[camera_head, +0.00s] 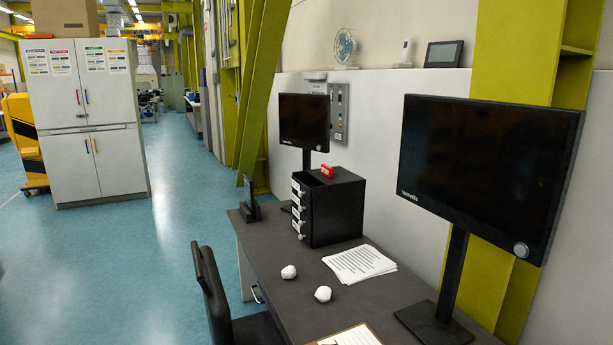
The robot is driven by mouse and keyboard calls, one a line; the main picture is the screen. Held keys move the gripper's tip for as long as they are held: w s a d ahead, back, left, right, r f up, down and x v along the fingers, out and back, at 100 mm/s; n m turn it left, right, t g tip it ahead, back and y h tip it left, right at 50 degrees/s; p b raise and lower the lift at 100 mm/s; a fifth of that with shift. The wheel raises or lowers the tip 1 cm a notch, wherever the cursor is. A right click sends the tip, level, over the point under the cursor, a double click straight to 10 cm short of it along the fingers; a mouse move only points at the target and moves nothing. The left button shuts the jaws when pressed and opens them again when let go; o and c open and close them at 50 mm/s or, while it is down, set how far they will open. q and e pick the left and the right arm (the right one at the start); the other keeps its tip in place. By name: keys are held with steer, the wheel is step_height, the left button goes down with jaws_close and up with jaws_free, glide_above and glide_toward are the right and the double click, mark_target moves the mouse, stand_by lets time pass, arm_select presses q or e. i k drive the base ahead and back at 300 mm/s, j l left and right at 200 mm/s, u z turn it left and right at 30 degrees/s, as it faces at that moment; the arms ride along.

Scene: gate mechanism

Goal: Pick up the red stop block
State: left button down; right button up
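Neither of my grippers shows in the head view.
A monitor (485,170) on a stand rises at the right, and another monitor (304,121) stands behind the box. Papers (360,263) and two crumpled white balls lie on the desk. A black chair (212,295) is at the desk's left. Open blue floor lies left.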

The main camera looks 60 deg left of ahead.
mark_target(328, 171)
steer(key=u, duration=2.55)
steer(key=i+j+u, duration=0.1)
steer(key=u, duration=0.3)
steer(key=i+j+u, duration=0.15)
steer(key=u, duration=0.2)
steer(key=i+j+u, duration=0.15)
steer(key=u, duration=0.25)
steer(key=i+u, duration=0.15)
steer(key=u, duration=0.2)
steer(key=i+l+z, duration=0.1)
steer(key=i+z, duration=0.25)
steer(key=i, duration=0.3)
steer(key=i+z, duration=0.3)
steer(key=i, duration=0.35)
steer(key=i+j+z, duration=0.35)
steer(key=i, duration=0.3)
steer(key=i+z, duration=0.15)
steer(key=i, duration=1.7)
steer(key=i+z, duration=0.3)
steer(key=i+j+z, duration=0.25)
steer(key=i, duration=0.25)
steer(key=i+j+z, duration=0.15)
steer(key=i+z, duration=0.15)
steer(key=z, duration=2.05)
steer(key=i+j, duration=0.05)
steer(key=j, duration=0.05)
